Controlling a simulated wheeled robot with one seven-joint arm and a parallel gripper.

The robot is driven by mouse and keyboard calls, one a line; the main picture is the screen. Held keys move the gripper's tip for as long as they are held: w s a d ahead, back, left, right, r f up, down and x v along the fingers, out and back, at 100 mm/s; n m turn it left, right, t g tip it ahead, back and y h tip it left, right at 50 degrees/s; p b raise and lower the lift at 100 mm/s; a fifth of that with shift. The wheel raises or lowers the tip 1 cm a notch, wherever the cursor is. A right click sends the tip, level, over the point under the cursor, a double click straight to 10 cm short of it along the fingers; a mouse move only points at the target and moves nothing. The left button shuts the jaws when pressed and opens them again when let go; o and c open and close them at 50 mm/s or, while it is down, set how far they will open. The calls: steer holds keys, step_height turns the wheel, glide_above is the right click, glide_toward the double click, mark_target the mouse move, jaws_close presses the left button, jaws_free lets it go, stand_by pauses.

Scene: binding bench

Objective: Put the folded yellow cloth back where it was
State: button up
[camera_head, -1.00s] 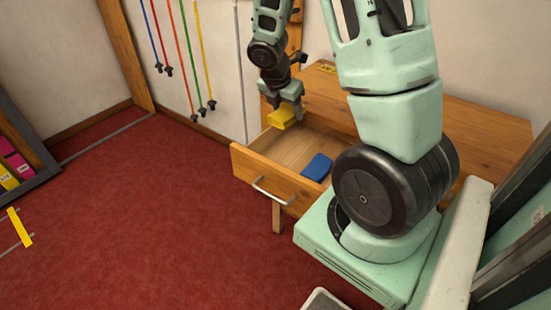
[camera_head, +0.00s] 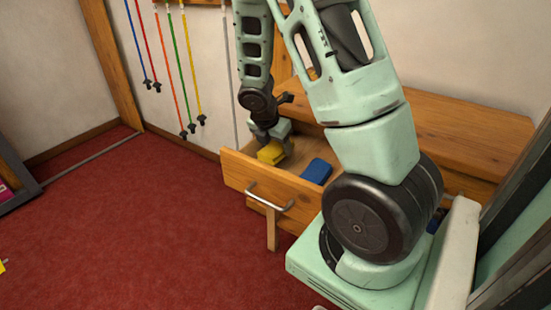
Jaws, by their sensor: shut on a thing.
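The folded yellow cloth (camera_head: 270,153) is at the left part of the open wooden drawer (camera_head: 250,180), low behind the drawer's front. My gripper (camera_head: 271,143) is shut on it from above. Whether the cloth touches the drawer's floor cannot be told, as the front panel hides its lower side. A folded blue cloth (camera_head: 317,171) lies in the same drawer, to the right of the yellow one and apart from it.
The drawer sticks out of a wooden bench (camera_head: 450,130) and has a metal handle (camera_head: 270,200) on its front. Coloured cords (camera_head: 182,70) hang on the wall behind.

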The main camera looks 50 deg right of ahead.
mark_target(274, 149)
steer(key=shift+f+b, duration=0.7)
steer(key=shift+f, duration=1.05)
steer(key=shift+f, duration=0.1)
steer(key=o, duration=0.7)
steer(key=shift+o, duration=0.2)
